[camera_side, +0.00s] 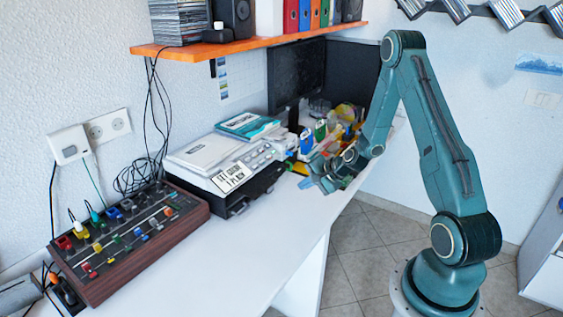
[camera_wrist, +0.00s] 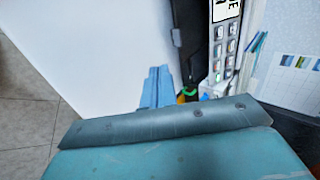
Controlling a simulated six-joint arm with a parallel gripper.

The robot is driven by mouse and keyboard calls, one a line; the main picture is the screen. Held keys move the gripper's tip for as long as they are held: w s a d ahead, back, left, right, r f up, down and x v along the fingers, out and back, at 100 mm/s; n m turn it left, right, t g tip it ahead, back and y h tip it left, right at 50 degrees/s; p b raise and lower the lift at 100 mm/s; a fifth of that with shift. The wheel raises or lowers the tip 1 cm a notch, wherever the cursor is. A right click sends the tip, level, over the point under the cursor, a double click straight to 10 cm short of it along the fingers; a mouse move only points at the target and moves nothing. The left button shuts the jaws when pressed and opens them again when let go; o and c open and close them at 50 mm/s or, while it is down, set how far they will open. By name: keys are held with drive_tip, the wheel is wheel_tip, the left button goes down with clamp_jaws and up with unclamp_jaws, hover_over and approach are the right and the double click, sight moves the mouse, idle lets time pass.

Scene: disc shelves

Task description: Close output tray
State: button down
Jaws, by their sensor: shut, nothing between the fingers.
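The printer (camera_side: 205,152) has a white top, a button panel and a black lower body, and stands on the white desk. Its black lower front (camera_side: 255,190) faces the desk's front edge; I cannot clearly tell how far the output tray sticks out. In the wrist view the black front (camera_wrist: 191,35) shows at the top, beside the grey button panel (camera_wrist: 226,45). My gripper (camera_side: 325,178) is shut and empty, to the right of the printer and apart from it, near the desk's front edge. Its light blue fingers (camera_wrist: 156,84) show in the wrist view.
A mixer-like box (camera_side: 125,235) with coloured knobs sits at the left of the desk (camera_side: 215,262). Colourful clutter (camera_side: 335,125) and a dark monitor (camera_side: 297,72) stand behind my gripper. An orange shelf (camera_side: 250,43) hangs above. The desk in front of the printer is clear.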

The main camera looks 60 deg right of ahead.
sight(260, 186)
drive_tip(key=x, duration=0.8)
drive_tip(key=shift+w+f, duration=0.1)
drive_tip(key=shift+w, duration=2.1)
drive_tip(key=shift+w, duration=2.55)
drive_tip(key=shift+a, duration=0.1)
drive_tip(key=shift+s, duration=0.1)
